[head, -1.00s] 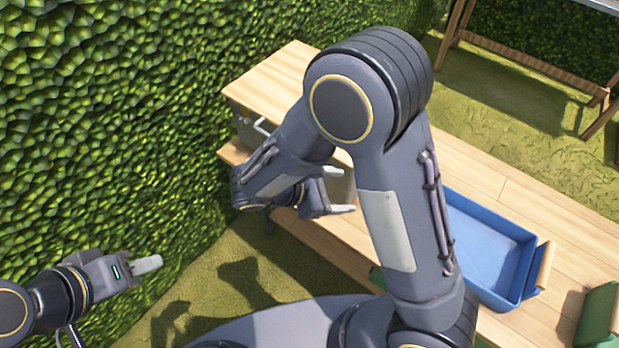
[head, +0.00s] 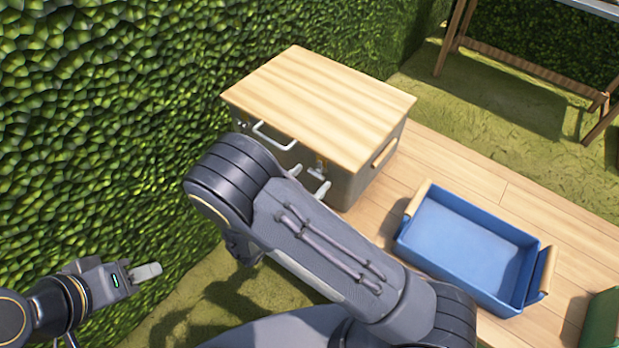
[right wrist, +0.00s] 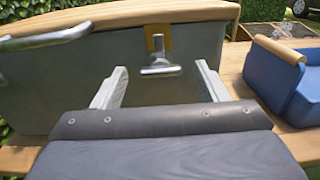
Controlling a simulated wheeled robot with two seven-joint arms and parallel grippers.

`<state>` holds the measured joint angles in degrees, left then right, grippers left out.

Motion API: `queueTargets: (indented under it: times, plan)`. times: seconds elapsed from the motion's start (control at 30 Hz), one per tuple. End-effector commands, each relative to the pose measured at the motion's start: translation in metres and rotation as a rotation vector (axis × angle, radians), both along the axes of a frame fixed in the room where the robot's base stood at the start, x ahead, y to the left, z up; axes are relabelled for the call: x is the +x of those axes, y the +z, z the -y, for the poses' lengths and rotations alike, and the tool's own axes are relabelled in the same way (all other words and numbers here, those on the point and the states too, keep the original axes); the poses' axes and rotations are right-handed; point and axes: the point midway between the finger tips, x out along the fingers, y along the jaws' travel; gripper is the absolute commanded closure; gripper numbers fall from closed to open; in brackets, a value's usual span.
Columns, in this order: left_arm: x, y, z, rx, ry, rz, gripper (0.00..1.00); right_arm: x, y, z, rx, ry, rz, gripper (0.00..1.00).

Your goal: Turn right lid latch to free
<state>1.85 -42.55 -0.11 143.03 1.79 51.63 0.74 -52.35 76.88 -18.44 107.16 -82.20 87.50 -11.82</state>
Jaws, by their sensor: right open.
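A grey box with a wooden lid (head: 320,105) stands on the wooden bench, a metal handle on its front. The right lid latch (right wrist: 161,66) is a metal T-shaped piece below a brass plate on the box front, its bar lying roughly level; it also shows small in the head view (head: 319,169). My right gripper (right wrist: 162,80) is open and faces the box front, its fingers apart on either side of the latch; I cannot tell whether they touch it. In the head view the right gripper (head: 309,180) is partly hidden by my arm. My left gripper (head: 148,271) is at the lower left, away from the box.
A blue tray (head: 470,245) with wooden handles sits on the bench to the right of the box. A green container (head: 602,320) shows at the right edge. A leafy hedge (head: 110,120) closes off the left side. Bare bench lies between box and tray.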

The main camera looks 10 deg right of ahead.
Motion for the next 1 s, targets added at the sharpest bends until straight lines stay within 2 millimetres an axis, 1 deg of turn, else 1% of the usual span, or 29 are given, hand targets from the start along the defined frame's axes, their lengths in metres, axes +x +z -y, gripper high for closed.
queueTargets:
  times: [0.1,0.37,0.7,1.0]
  plan:
    - [0.0,0.0007,0.0,0.0,0.0,0.0,0.64,0.0041,0.0004,0.0059,-0.001,-0.001,0.001,0.33]
    - [0.0,0.0006,0.0,0.0,0.0,0.0,0.64,0.0049,0.0,0.0067,0.0,0.0,0.0,0.33]
    - [0.0,0.0006,0.0,0.0,0.0,0.0,0.64,0.0047,0.0,0.0065,0.0,0.0,0.0,0.77]
    - [0.0,0.0031,0.0,0.0,0.0,0.0,0.64,0.0049,0.0004,0.0062,-0.021,0.0,-0.029,0.77]
